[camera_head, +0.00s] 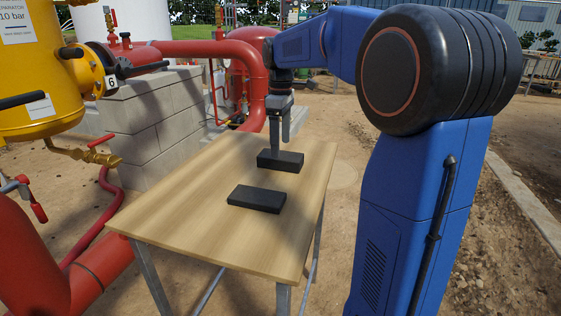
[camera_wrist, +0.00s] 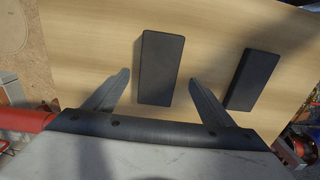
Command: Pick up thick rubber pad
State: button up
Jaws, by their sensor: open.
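Two black rectangular pads lie flat on a wooden table (camera_head: 165,215). The farther pad (camera_head: 280,161) looks the thicker of the two. The nearer pad (camera_head: 256,199) looks thinner. My gripper (camera_head: 277,150) points down over the farther pad. In the wrist view my gripper (camera_wrist: 160,76) is open, with one finger on each side of one pad (camera_wrist: 158,68) and gaps between. I cannot tell whether the fingertips reach below its top face. The other pad (camera_wrist: 247,78) lies to the right, outside the fingers, slightly tilted in the picture.
Red pipes (camera_head: 195,48) and a grey block wall (camera_head: 155,115) stand behind and left of the table. A yellow vessel (camera_head: 35,75) with valves is at the far left. The left part of the tabletop is clear. Bare ground lies to the right.

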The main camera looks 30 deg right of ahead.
aim_at(281, 155)
jog(key=shift+w+f, duration=0.15)
jog(key=shift+f, duration=2.65)
jog(key=c, duration=1.5)
